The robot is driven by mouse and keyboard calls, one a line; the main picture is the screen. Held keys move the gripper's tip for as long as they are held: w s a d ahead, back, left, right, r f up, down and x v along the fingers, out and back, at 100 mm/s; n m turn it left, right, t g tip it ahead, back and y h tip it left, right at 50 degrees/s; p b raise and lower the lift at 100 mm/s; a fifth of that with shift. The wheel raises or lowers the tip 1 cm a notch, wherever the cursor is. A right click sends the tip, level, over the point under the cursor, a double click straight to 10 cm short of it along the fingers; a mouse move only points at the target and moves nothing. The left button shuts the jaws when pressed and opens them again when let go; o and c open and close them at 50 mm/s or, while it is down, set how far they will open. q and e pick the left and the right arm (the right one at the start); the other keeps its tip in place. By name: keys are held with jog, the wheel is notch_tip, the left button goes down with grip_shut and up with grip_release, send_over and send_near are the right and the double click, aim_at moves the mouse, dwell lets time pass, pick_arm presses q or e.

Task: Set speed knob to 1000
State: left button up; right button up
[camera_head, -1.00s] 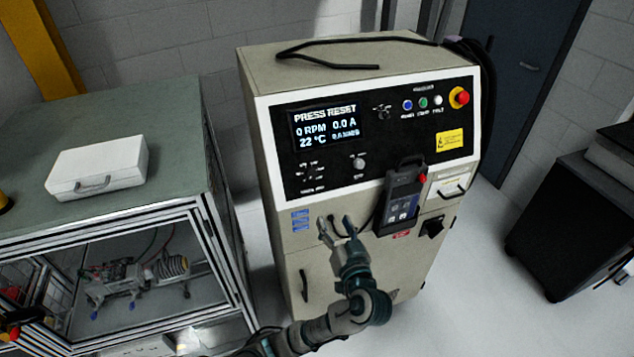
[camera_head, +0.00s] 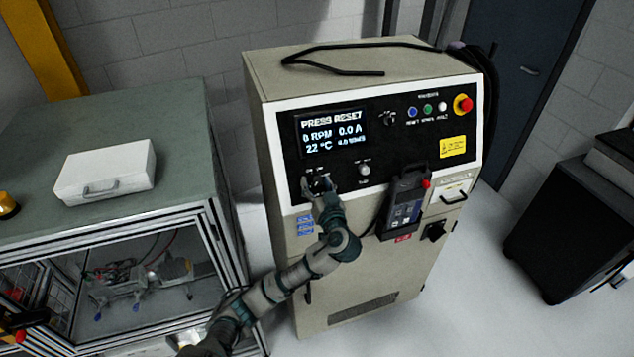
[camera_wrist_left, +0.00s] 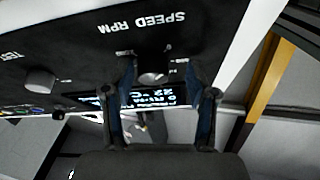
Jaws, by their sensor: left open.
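My left gripper (camera_head: 318,185) is at the panel's lower left in the head view and largely hides the knob there. In the left wrist view my left gripper (camera_wrist_left: 161,72) is open, with one finger on each side of the knob. I cannot tell whether the fingers touch it. The knob's setting is not readable. The display (camera_head: 332,133) reads "PRESS RESET", 0 RPM, 0.0 A and 22 °C. My right gripper is not in view.
A second knob (camera_head: 364,170) sits right of my gripper; a black handheld pendant (camera_head: 405,203) hangs farther right. Several buttons and a red emergency stop (camera_head: 463,104) are at upper right. A glass-fronted bench with a white case (camera_head: 105,172) stands left.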

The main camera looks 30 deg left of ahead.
pick_arm(q)
jog(key=shift+w+a, duration=0.15)
jog(key=shift+a, duration=0.05)
jog(key=shift+d, duration=0.1)
jog(key=shift+d+r, duration=0.1)
jog(key=shift+d, duration=0.25)
jog(key=shift+d+r, duration=0.2)
jog(key=shift+d, duration=0.55)
jog(key=c, duration=0.8)
jog(key=shift+s, duration=0.2)
grip_shut()
jog(key=shift+a, duration=0.45)
jog(key=shift+f, duration=0.1)
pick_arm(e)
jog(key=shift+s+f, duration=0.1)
